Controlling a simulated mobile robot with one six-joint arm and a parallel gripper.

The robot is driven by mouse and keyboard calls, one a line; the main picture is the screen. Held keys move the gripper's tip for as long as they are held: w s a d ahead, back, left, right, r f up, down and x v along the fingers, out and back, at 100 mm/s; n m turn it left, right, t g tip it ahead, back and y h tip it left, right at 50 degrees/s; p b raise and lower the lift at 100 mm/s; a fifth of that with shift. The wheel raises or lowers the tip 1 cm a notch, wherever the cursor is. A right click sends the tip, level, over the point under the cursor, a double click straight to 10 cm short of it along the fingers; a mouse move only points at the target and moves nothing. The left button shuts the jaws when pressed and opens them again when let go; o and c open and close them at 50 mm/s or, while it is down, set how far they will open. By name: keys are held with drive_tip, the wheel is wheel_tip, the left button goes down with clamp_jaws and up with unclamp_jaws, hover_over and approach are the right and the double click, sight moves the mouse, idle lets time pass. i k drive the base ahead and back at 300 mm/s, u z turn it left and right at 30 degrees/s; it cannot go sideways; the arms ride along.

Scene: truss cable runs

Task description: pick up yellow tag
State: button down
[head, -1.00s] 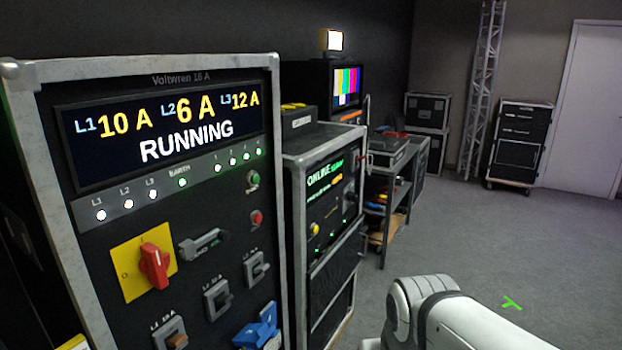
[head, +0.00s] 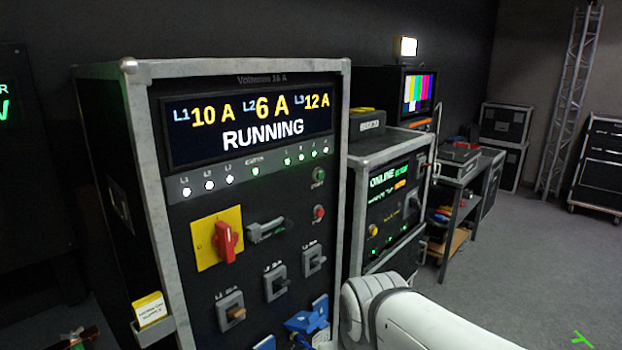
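A yellow tag (head: 150,309) with dark print on a pale lower part sits upright in a small grey holder (head: 153,330). My gripper is out of view; only a white link of my arm shows at the lower right, in front of the cabinet's lower right corner.
The cabinet front has a red rotary switch (head: 226,242) on a yellow plate, a grey handle (head: 268,230) and blue fittings (head: 308,322). A second rack (head: 385,205) and a shelf cart (head: 455,205) stand to the right. Grey floor (head: 530,260) is open at right.

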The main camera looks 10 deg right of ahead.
sight(150, 309)
drive_tip(key=u, duration=0.3)
drive_tip(key=k, duration=1.6)
drive_tip(key=z, duration=0.65)
drive_tip(key=i, duration=1.5)
